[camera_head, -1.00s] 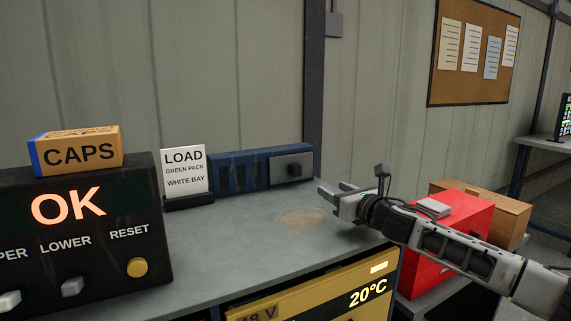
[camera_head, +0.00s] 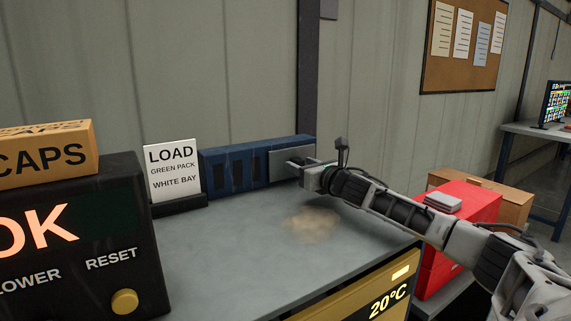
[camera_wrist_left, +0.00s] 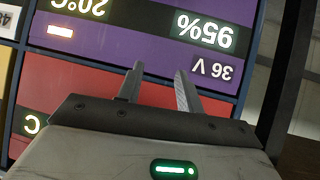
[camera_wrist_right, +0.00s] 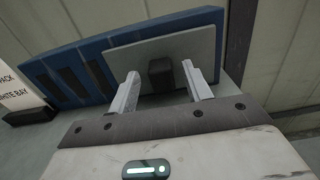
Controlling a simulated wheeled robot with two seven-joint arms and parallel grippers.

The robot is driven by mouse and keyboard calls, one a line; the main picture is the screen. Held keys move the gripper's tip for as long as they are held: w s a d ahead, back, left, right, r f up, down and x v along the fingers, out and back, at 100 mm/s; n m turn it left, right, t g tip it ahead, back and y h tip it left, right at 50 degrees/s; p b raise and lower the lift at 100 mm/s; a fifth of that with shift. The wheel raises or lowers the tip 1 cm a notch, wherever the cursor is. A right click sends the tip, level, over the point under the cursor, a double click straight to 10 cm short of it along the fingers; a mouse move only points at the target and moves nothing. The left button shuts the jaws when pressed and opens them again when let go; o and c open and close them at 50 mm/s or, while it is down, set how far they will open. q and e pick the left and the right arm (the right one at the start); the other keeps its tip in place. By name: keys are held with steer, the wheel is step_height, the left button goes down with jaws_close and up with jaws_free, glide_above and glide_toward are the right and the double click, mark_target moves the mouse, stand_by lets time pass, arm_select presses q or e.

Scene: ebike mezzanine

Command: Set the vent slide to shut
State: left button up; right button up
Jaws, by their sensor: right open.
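The vent is a long blue housing (camera_head: 230,168) with dark slots, standing at the back of the grey bench top. A grey slide plate (camera_wrist_right: 190,55) covers its right end and carries a small dark knob (camera_wrist_right: 160,74). The dark slots to the left of the plate are uncovered. My right gripper (camera_head: 297,166) is at the plate; in the right wrist view its open fingers (camera_wrist_right: 160,92) stand on either side of the knob, with no clear contact. In the head view the gripper hides the knob. My left gripper (camera_wrist_left: 156,80) is open and empty before a purple panel.
A LOAD sign (camera_head: 173,168) stands left of the vent. A black OK panel (camera_head: 75,245) with a CAPS box (camera_head: 45,153) on top is at the left. A red box (camera_head: 470,215) sits right, below my right arm.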

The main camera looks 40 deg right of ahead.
arm_select(q)
steer(key=shift+w, duration=0.2)
arm_select(e)
steer(key=shift+w+d, duration=0.1)
steer(key=shift+w, duration=0.25)
arm_select(q)
steer(key=shift+a, duration=0.1)
arm_select(e)
steer(key=shift+c, duration=0.3)
